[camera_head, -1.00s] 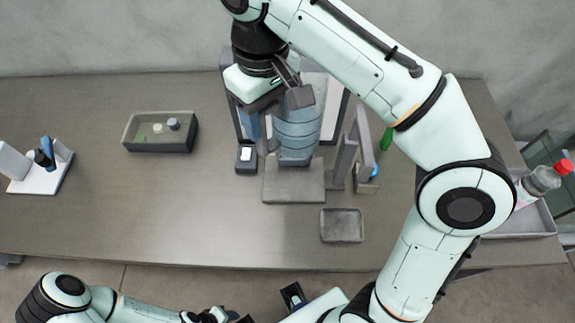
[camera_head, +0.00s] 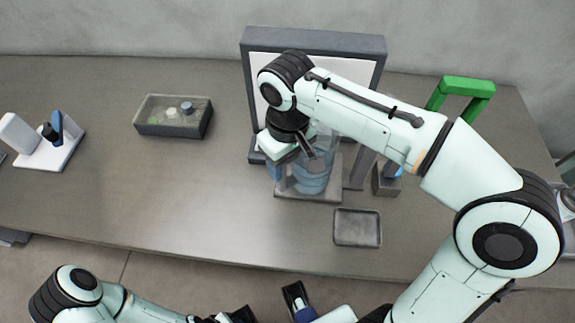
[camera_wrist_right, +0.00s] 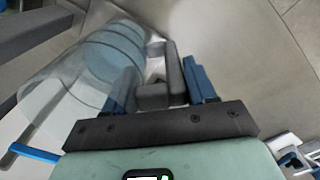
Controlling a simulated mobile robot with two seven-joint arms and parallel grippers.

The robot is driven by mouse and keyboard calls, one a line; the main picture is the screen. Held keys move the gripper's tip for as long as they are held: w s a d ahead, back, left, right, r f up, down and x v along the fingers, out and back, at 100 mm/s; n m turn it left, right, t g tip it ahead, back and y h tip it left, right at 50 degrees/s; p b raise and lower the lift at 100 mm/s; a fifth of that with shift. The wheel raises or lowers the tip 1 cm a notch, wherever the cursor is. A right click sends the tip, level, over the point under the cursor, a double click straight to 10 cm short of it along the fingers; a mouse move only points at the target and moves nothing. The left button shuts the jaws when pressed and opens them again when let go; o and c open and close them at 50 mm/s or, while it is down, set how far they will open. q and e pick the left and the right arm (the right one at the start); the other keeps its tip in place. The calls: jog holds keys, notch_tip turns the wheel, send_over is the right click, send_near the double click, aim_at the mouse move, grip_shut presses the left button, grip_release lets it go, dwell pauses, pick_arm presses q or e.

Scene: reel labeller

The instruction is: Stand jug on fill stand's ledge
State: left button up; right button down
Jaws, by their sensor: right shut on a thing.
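The jug (camera_head: 313,178) is clear with bluish contents and stands upright at the fill stand, over its grey ledge (camera_head: 297,194). I cannot tell whether its bottom rests on the ledge. The fill stand's grey frame (camera_head: 315,42) with a pale panel rises behind. My right gripper (camera_head: 303,160) is at the jug's near left side, its fingers partly hidden by the wrist. In the right wrist view its blue fingers (camera_wrist_right: 165,85) are shut on the jug's grey handle, and the jug (camera_wrist_right: 95,65) lies to the left. My left gripper (camera_head: 228,317) is cut off at the bottom edge.
A shallow grey tray (camera_head: 357,241) lies in front of the stand. A grey holder (camera_head: 386,180) and a green handle-shaped thing (camera_head: 468,86) are at right. A box with small items (camera_head: 172,128) and a white stand (camera_head: 50,155) are at left. The table between is clear.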

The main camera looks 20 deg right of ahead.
jog(key=shift+f, duration=0.65)
jog(key=shift+f, duration=0.15)
jog(key=shift+c, duration=1.7)
grip_release()
notch_tip(320, 180, up, 12)
jog(key=p, duration=0.3)
